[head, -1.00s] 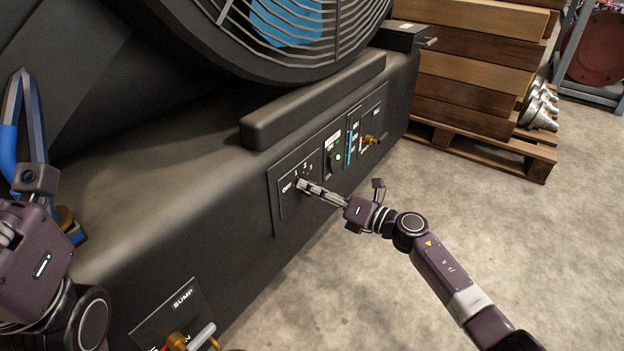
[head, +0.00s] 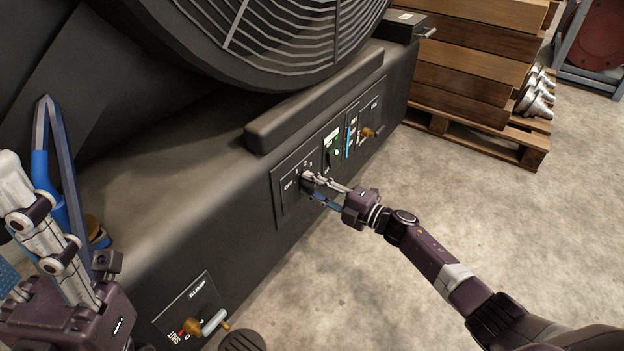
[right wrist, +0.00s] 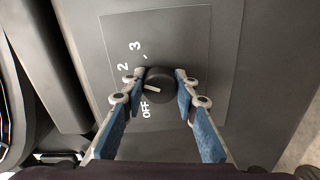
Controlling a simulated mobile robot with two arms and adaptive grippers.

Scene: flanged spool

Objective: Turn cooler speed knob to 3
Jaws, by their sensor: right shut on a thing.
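The cooler speed knob (right wrist: 161,84) is a round black dial with a white pointer line on the cooler's dark panel. In the right wrist view its pointer aims left, between the OFF mark and the 2. The 3 (right wrist: 135,46) shows higher up; the 1 is hidden there by a finger. My right gripper (right wrist: 159,80) is shut on the knob, one finger on each side. In the head view the right gripper (head: 312,179) is at the speed panel (head: 286,200). My left gripper (head: 30,135) is at the left edge, fingers apart, with nothing between them.
The cooler's fan grille (head: 270,40) is above the ledge. A green-lit switch (head: 335,155) and a brass valve (head: 368,132) sit right of the speed panel. A sump valve (head: 205,324) is low at the front. A pallet (head: 480,135) of timber stands behind; open floor lies right.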

